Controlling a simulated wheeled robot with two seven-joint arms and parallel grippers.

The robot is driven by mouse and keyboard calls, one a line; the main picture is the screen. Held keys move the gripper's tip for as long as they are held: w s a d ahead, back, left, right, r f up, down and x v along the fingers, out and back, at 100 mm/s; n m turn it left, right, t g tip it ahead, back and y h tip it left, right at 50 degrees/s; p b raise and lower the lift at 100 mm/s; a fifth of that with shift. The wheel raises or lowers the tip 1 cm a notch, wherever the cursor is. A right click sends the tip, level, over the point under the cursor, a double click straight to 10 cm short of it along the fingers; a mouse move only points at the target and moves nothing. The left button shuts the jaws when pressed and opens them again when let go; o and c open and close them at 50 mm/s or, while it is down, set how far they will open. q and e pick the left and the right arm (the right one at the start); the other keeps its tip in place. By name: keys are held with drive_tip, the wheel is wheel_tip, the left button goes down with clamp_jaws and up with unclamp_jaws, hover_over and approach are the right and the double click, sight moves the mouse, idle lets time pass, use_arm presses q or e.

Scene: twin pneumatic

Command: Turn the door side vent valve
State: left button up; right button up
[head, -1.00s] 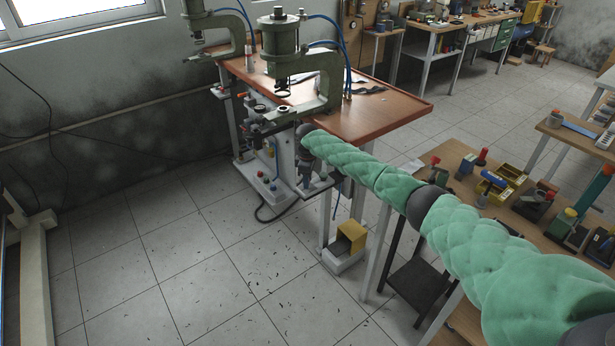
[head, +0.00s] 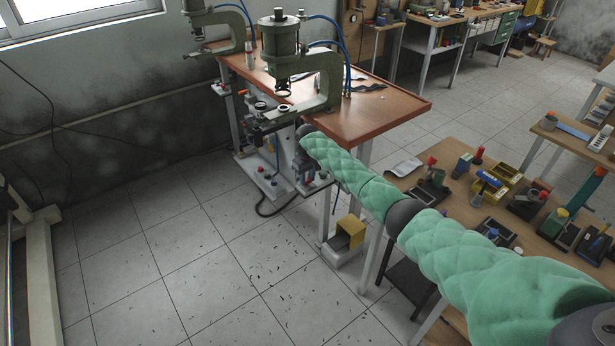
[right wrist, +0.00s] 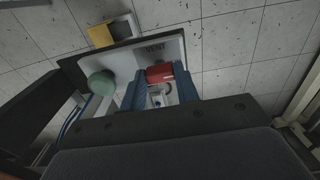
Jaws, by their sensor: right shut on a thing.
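The vent valve shows a red handle (right wrist: 160,73) in the right wrist view, on a pale plate (right wrist: 120,62) marked VENT. My right gripper (right wrist: 160,84) has its two blue fingers on either side of the handle and is shut on it. The fingers hide part of the valve body. In the head view my right gripper (head: 304,172) hangs at the front of the press bench, low beside its right front corner, and the valve cannot be made out there. My left gripper is not in view.
A green round knob (right wrist: 101,83) sits left of the handle on the same plate. The bench (head: 372,118) carries two green presses, the nearer one (head: 280,45) above my gripper. A yellow box (head: 350,231) stands below right. A cluttered wooden table is at right.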

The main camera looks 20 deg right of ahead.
sight(307, 179)
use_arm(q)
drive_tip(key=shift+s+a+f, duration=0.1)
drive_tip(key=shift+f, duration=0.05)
use_arm(e)
drive_tip(key=shift+w+r, duration=0.15)
drive_tip(key=shift+r, duration=0.05)
drive_tip(key=o, duration=1)
drive_tip(key=shift+f, duration=0.1)
drive_tip(key=shift+r, duration=0.4)
wheel_tip(307, 179, up, 6)
drive_tip(key=shift+f+b, duration=0.1)
drive_tip(key=shift+b, duration=1.05)
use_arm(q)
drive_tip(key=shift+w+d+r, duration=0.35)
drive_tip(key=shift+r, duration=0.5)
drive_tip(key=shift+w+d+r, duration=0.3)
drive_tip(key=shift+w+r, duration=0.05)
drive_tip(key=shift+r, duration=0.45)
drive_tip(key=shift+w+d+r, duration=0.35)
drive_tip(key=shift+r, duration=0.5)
use_arm(e)
drive_tip(key=shift+r, duration=0.6)
